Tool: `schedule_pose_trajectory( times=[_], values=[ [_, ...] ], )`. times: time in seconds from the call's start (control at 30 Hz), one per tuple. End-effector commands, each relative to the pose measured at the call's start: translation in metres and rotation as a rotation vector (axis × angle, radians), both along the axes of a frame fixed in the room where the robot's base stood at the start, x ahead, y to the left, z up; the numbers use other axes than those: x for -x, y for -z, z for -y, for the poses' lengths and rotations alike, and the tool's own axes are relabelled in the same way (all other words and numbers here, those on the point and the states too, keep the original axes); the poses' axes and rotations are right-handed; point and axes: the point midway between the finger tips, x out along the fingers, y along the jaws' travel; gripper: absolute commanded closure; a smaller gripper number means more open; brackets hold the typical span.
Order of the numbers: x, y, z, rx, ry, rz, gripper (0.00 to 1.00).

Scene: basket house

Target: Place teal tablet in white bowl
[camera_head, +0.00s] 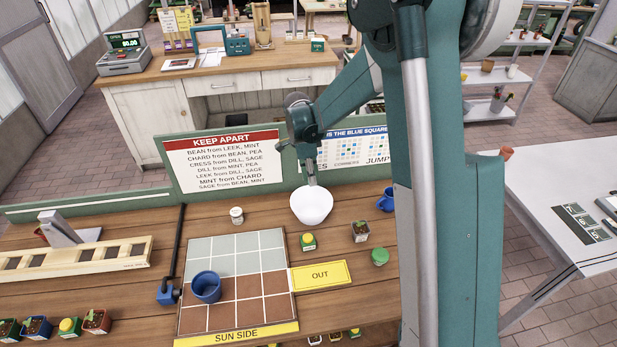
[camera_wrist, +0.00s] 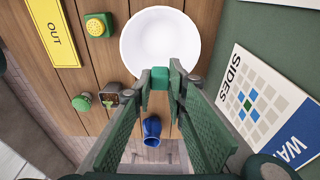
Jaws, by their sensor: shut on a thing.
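The white bowl (camera_head: 311,207) stands upright on the wooden table in front of the green back panel. It also shows in the wrist view (camera_wrist: 160,40), where it looks empty. My gripper (camera_head: 312,181) is at the bowl's back rim in the head view, pointing down. In the wrist view my gripper (camera_wrist: 160,88) is shut on the small teal tablet (camera_wrist: 160,76), held between the fingertips. The tablet overlaps the bowl's rim in that view; its height over the bowl is hard to tell. The tablet cannot be made out in the head view.
The OUT plate (camera_head: 321,275) and grid board (camera_head: 237,247), with a blue cup (camera_head: 206,287), lie in front.

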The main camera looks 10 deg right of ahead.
Motion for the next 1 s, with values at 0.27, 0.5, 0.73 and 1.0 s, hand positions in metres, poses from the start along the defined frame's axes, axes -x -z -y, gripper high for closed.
schedule_pose_trajectory(
  times=[0.27,0.5,0.73,1.0],
  values=[
    [0.0,0.001,0.0,0.0,0.0,0.0,0.92],
    [0.0,0.01,0.0,0.0,0.0,0.0,0.92],
    [0.0,0.026,0.0,0.0,0.0,0.0,0.92],
    [-0.001,0.049,0.0,0.0,0.0,0.0,0.92]
  ],
)
